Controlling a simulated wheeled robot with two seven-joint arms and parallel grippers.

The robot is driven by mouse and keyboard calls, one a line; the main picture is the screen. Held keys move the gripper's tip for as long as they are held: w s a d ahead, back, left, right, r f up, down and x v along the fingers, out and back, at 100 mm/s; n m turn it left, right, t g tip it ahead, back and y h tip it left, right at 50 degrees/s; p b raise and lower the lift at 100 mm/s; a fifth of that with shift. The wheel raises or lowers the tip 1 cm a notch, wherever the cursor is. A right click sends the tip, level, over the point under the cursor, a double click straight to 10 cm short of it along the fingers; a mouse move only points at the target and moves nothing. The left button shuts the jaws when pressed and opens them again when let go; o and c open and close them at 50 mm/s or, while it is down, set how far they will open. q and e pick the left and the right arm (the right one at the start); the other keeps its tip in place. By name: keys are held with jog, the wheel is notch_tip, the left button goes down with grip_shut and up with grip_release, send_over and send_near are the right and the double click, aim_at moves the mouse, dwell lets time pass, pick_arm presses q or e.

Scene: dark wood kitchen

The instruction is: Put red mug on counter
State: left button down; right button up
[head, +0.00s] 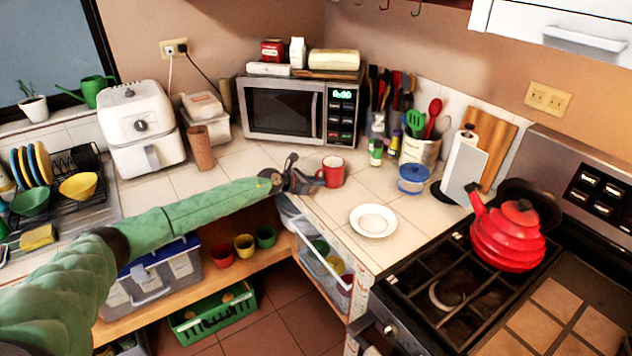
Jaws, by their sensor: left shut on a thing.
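The red mug (333,172) is upright at the tiled counter (260,160), in front of the microwave's right side. My left gripper (312,183) reaches in from the left and is shut on the mug at its left side. The fingertips hide the part of the mug they hold. I cannot tell whether the mug's base touches the tiles. My right gripper is not in view.
A white saucer (373,221) lies right of the mug. A red kettle (507,236) sits on the stove. Bare tiles lie around the saucer.

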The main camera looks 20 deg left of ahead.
pick_arm(q)
jog(key=c, duration=1.7)
grip_release()
jog(key=shift+f, duration=0.1)
jog(key=shift+o, duration=1)
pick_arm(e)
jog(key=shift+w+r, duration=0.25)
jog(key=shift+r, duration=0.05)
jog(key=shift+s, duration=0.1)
